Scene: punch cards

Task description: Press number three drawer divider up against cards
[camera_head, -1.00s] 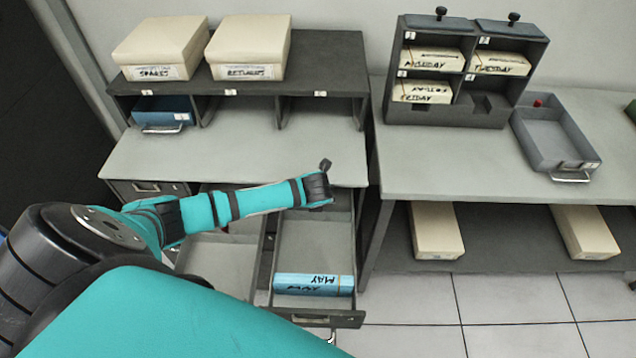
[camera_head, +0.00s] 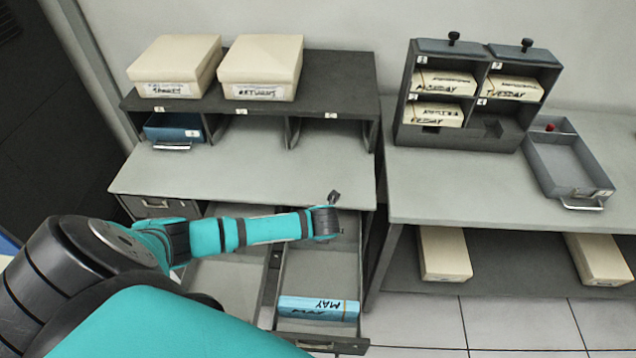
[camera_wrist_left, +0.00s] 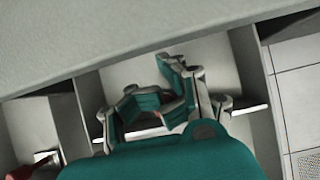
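A blue card pack marked MAY (camera_head: 318,308) lies near the front of the right-hand open drawer (camera_head: 310,268). My left arm crosses above this drawer's rear part. My left gripper (camera_head: 330,210) is at the drawer's back, just in front of the desk edge, apart from the cards. In the left wrist view its teal fingers (camera_wrist_left: 152,82) are parted, with pale drawer surface between them. A thin light strip (camera_wrist_left: 250,109) crosses the drawer behind the fingers; it may be the divider, but the gripper hides most of it. My right gripper is not in view.
A second open drawer (camera_head: 225,285) is to the left, partly behind my arm. The desk top (camera_head: 240,175) overhangs the drawers' back. A card rack (camera_head: 470,130) and a grey tray (camera_head: 570,165) stand on the right table.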

